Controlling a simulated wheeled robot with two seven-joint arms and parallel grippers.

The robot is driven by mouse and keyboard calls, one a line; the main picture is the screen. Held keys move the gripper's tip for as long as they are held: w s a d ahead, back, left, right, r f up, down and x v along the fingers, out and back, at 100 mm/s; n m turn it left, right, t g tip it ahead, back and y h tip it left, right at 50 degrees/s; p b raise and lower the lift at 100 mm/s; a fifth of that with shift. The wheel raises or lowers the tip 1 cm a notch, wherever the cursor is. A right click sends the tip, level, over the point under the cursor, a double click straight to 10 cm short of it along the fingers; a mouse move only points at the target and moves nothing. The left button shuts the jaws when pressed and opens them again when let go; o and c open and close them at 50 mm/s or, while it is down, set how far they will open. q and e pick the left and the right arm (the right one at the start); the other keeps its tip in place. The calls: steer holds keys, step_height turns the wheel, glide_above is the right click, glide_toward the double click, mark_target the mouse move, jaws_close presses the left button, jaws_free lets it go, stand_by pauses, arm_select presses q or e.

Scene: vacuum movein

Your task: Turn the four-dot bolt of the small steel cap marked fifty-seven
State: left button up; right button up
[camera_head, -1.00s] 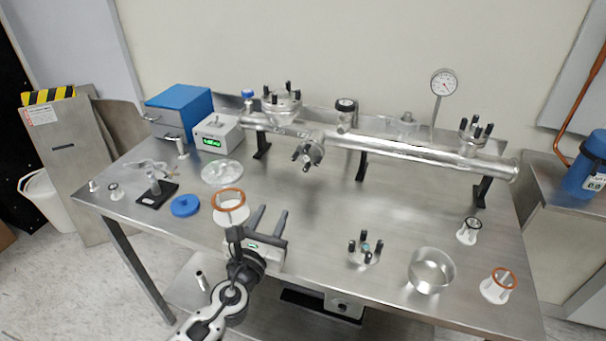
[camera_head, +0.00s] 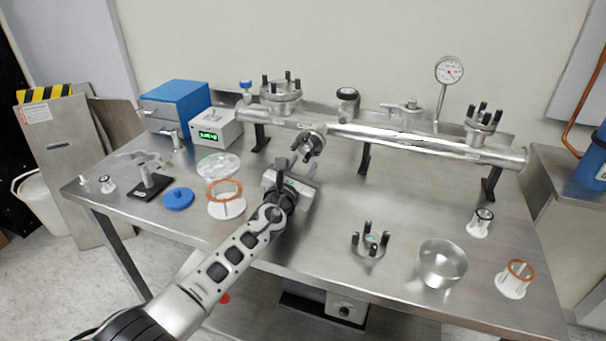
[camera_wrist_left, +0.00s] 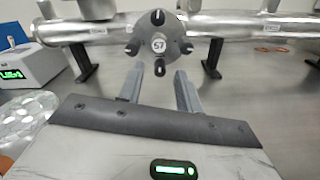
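The small steel cap (camera_head: 312,143) sits on the front-facing port of the steel tube. In the left wrist view the cap (camera_wrist_left: 172,30) faces me, with a white round label reading 57. Dark bolts stand around its rim at top (camera_wrist_left: 158,17), left (camera_wrist_left: 131,47), right (camera_wrist_left: 187,47) and bottom (camera_wrist_left: 159,68). Their dot marks are too small to read. My left gripper (camera_head: 296,165) is just in front of and below the cap. In the wrist view its two fingers (camera_wrist_left: 159,82) are apart with nothing between them, pointing toward the bottom bolt. My right gripper is not in view.
The long steel tube (camera_head: 400,143) rests on black supports. A green-display box (camera_head: 216,128) stands left. A loose bolted part (camera_head: 369,243), a steel ring (camera_head: 441,264) and white holders (camera_head: 480,222) lie right. A copper-ringed part (camera_head: 225,200) lies left. The middle tabletop is clear.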

arm_select(q)
steer(key=shift+w+d, duration=0.15)
steer(key=shift+w, duration=0.25)
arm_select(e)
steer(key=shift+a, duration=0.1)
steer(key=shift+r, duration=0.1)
arm_select(q)
jaws_close()
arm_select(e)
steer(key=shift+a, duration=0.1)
arm_select(q)
steer(key=shift+n, duration=0.3)
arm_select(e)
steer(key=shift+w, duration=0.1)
arm_select(q)
steer(key=shift+n+b, duration=0.45)
steer(key=shift+n, duration=0.35)
steer(key=shift+f+n, duration=0.1)
steer(key=shift+n, duration=0.7)
steer(key=shift+n+b, duration=0.45)
steer(key=shift+n, duration=1.15)
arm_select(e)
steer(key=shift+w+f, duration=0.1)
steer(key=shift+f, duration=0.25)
